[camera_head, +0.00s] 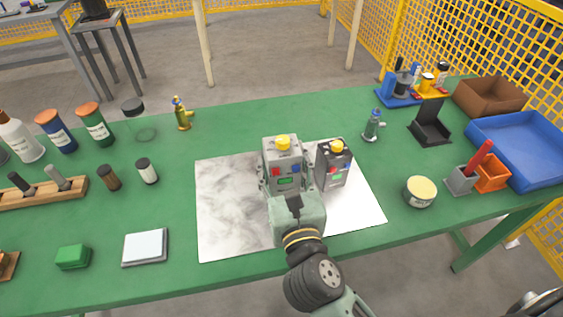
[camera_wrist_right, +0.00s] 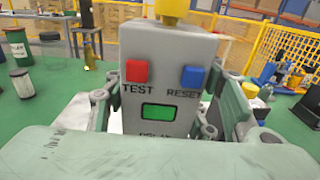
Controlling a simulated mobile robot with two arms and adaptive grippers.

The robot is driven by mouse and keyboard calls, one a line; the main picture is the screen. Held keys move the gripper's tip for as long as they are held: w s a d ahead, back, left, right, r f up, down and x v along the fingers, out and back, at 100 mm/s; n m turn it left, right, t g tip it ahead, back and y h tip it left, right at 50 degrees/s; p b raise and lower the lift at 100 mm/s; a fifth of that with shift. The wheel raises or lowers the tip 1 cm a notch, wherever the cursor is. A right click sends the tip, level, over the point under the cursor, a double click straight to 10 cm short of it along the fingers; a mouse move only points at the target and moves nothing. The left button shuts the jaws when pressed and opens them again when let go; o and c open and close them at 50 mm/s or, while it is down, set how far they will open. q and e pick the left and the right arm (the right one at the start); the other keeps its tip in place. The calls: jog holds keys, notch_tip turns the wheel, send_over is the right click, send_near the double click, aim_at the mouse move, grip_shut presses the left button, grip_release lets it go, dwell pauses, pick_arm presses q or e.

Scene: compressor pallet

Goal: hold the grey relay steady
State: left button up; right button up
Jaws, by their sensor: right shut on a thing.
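The grey relay (camera_head: 283,153) stands upright on a white sheet (camera_head: 227,218) in the middle of the green table. It has a yellow knob on top, a red and a blue button and a green display. In the right wrist view the relay (camera_wrist_right: 165,85) fills the middle, with TEST and RESET lettering. My right gripper (camera_head: 288,183) is shut on the grey relay, a finger on each side. A darker, black relay (camera_head: 334,165) with a yellow knob stands just to its right. My left gripper is not in view.
At right are a round tin (camera_head: 420,191), a blue tray (camera_head: 520,145), a brown box (camera_head: 489,96) and a black stand (camera_head: 431,125). At left are several bottles, a wooden rack (camera_head: 45,193) and a white pad (camera_head: 145,247). The sheet's left part is clear.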

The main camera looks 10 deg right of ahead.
aim_at(282, 179)
jog(key=shift+f+b, duration=1.2)
jog(key=shift+f, duration=0.35)
jog(key=shift+f+b, duration=0.4)
jog(key=shift+f, duration=0.15)
jog(key=shift+f+b, duration=1.35)
jog(key=shift+f, duration=0.3)
jog(key=shift+f+b, duration=0.8)
jog(key=shift+f, duration=0.15)
jog(key=shift+r, duration=0.1)
